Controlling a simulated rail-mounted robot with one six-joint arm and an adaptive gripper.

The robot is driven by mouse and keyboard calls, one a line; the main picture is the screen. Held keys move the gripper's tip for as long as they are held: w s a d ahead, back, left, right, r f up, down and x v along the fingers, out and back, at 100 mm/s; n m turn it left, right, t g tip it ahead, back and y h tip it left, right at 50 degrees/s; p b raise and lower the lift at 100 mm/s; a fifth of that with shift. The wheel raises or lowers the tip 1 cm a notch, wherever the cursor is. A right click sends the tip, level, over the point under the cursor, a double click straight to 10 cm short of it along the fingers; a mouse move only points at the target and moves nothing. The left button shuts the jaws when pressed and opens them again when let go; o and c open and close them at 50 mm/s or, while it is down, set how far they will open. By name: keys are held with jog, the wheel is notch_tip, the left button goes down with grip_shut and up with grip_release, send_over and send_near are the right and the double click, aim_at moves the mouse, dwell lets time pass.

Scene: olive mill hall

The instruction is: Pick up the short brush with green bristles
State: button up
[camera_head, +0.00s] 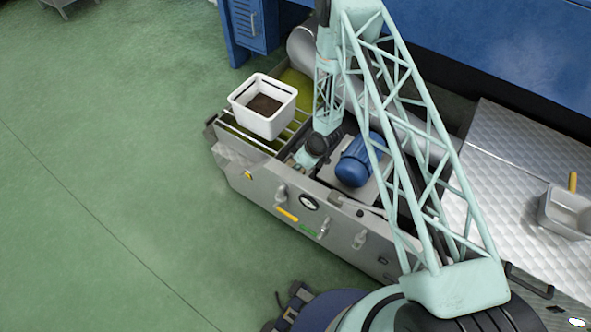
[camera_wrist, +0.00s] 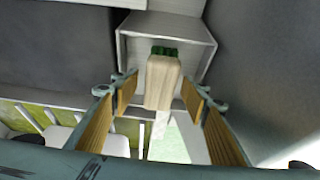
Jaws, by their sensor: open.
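The short brush (camera_wrist: 163,84) shows in the wrist view, with a pale wooden handle toward me and green bristles (camera_wrist: 164,50) at its far end. It is in front of a light grey box-like metal recess (camera_wrist: 190,30). My gripper (camera_wrist: 159,92) is open, with one ribbed tan finger pad on each side of the brush handle. Gaps show between the pads and the handle, and how deep the brush lies between them is hard to tell. In the head view my arm reaches down over the machine; the brush cannot be made out there.
A white tub (camera_head: 281,117) with dark contents stands on a slatted rack (camera_head: 247,138) at the machine's left end. A blue motor (camera_head: 353,168) sits near my arm. A metal container (camera_head: 566,213) stands on the textured bench (camera_head: 520,180) at right. Green floor lies open at left.

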dwell(0.5)
jog(key=c, duration=1)
jog(key=shift+r, duration=0.1)
jog(key=shift+r+p, duration=1.1)
jog(key=shift+r, duration=4)
jog(key=shift+o, duration=1.1)
jog(key=shift+c, duration=0.5)
